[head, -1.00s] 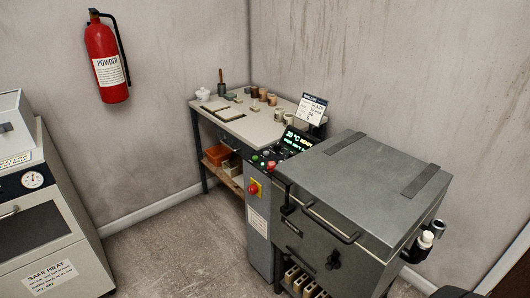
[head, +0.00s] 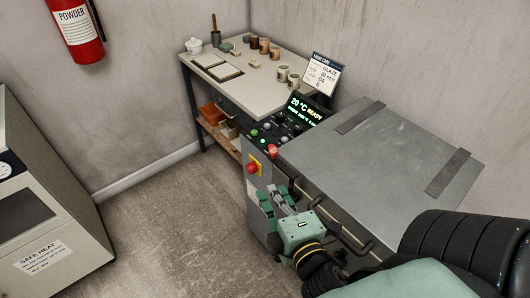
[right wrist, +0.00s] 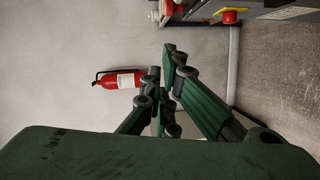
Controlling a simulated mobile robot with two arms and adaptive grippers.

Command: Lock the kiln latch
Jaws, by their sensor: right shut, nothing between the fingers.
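The kiln (head: 385,160) stands at the right with its grey lid down. A dark fitting that may be its latch (head: 292,186) shows only partly at the lid's front left corner, and I cannot tell its position. My right gripper (head: 273,194) is in front of the kiln's left front corner, below the control panel. It is shut and empty, and appears apart from the kiln. It also shows in the right wrist view (right wrist: 163,62), with nothing between its fingers. My right arm hides most of the kiln's front. My left gripper is out of view.
The control panel (head: 285,130) has a lit display reading 20 °C READY and a red stop button (head: 252,167). A worktable (head: 240,85) with pots stands behind. A cabinet (head: 40,200) is at left, a fire extinguisher (head: 77,30) on the wall. The floor between is clear.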

